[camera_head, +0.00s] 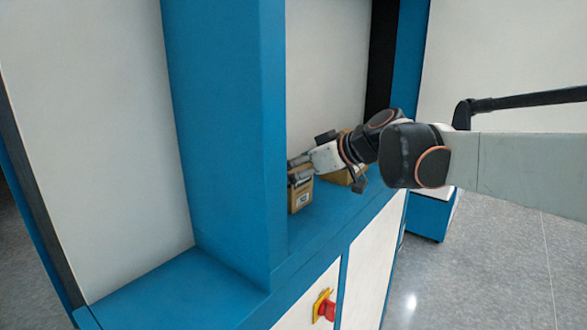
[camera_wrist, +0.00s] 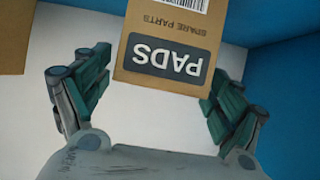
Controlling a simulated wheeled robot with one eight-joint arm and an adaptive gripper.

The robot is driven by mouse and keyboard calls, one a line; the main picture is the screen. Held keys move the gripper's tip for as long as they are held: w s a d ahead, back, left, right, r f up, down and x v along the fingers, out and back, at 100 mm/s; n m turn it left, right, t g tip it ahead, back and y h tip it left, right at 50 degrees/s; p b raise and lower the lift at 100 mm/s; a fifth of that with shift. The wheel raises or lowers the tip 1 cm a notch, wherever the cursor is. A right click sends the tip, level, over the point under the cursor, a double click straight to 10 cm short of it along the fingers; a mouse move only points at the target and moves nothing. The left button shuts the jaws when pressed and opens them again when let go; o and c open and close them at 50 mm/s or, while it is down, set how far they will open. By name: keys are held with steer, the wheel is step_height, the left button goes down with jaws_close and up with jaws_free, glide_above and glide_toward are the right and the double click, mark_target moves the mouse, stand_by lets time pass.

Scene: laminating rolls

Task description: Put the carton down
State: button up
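A brown carton (camera_head: 300,194) stands upright on the blue shelf (camera_head: 322,222), at the shelf's left end beside the blue upright. In the wrist view the carton (camera_wrist: 163,65) shows a dark "PADS" label, upside down, with "SPARE PARTS" text and a barcode. My gripper (camera_head: 300,170) is at the top of the carton. In the wrist view its fingers (camera_wrist: 158,92) are spread on either side of the carton. A narrow gap shows at the left finger. The right fingertip is partly hidden behind the carton, so contact there cannot be told.
A second brown carton (camera_head: 345,175) stands further right on the shelf, partly hidden by my arm. A brown box side (camera_wrist: 14,38) shows at the wrist view's left edge. The blue upright (camera_head: 235,140) is close left of the carton. A red-and-yellow switch (camera_head: 324,307) is on the front below.

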steer(key=shift+r, duration=0.2)
steer(key=b+v, duration=0.2)
steer(key=v, duration=1)
steer(key=shift+f, duration=0.1)
